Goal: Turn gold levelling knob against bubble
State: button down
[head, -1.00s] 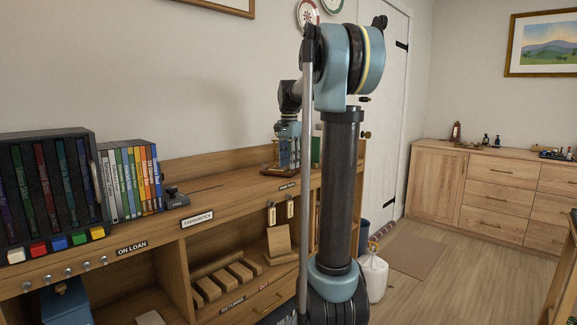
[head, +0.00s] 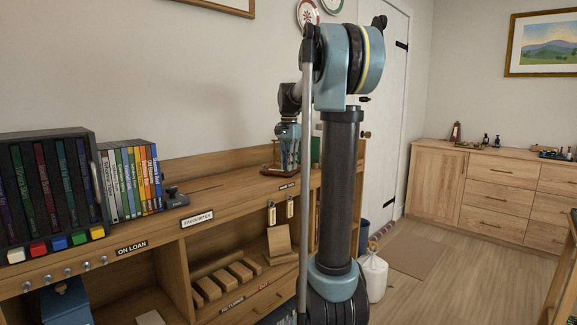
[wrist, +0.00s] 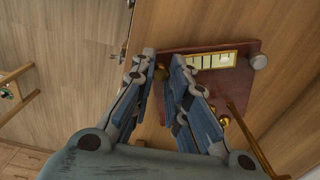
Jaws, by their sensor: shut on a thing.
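The levelling device has a dark red-brown wooden base (wrist: 190,50) on the shelf top. A pale bubble vial (wrist: 212,62) in a brass frame lies along one edge; the bubble's place is too small to tell. The gold levelling knob (wrist: 161,73) sits at the base's left corner in the wrist view, between my fingertips. My gripper (wrist: 162,64) is shut on it, pointing down from above. A silver-grey knob (wrist: 258,62) stands at the opposite corner, apart from my fingers. In the head view my gripper (head: 289,150) is over the device at the shelf's far end, partly hiding it.
Brass parts (wrist: 222,122) and a slanting brass rod (wrist: 250,140) stand close to my right finger. Coloured DVDs (head: 130,180) and a small dark stamp-like object (head: 175,197) stand farther left on the shelf.

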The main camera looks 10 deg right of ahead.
jog(key=n, duration=0.9)
jog(key=shift+n, duration=0.3)
jog(key=n, duration=0.5)
jog(key=shift+n, duration=2.4)
jog(key=c, duration=1.5)
grip_release()
jog(key=shift+c, duration=0.2)
